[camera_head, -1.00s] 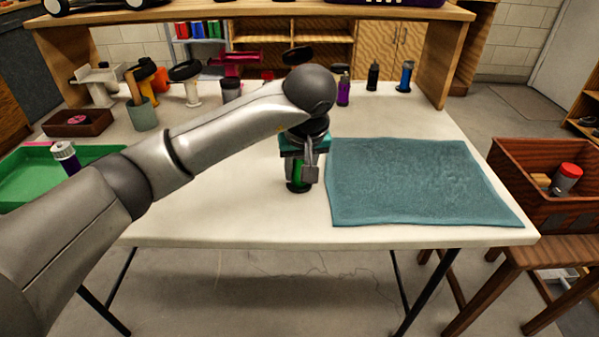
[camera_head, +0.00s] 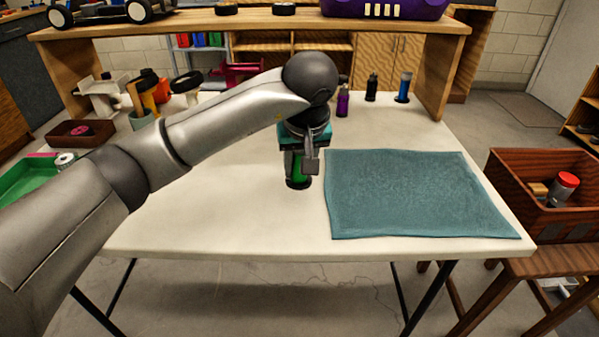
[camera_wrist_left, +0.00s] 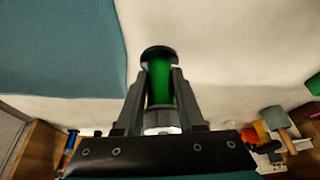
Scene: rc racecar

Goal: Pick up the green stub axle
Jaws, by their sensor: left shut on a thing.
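The green stub axle (camera_head: 300,167) is a green cylinder with a dark round end. It is upright under my left gripper, left of the teal mat. My left gripper (camera_head: 304,162) points down and is shut on it. In the left wrist view the green stub axle (camera_wrist_left: 160,84) sits between the two fingers of my left gripper (camera_wrist_left: 160,88), its dark flange beyond the fingertips and a pale metal part nearer the palm. I cannot tell surely whether its lower end touches the table. My right gripper is in no view.
The teal mat (camera_head: 415,195) lies on the white table (camera_head: 220,215), right of the gripper. A green tray (camera_head: 25,178) is at the left, a wooden crate (camera_head: 530,190) at the right. The front of the table is clear.

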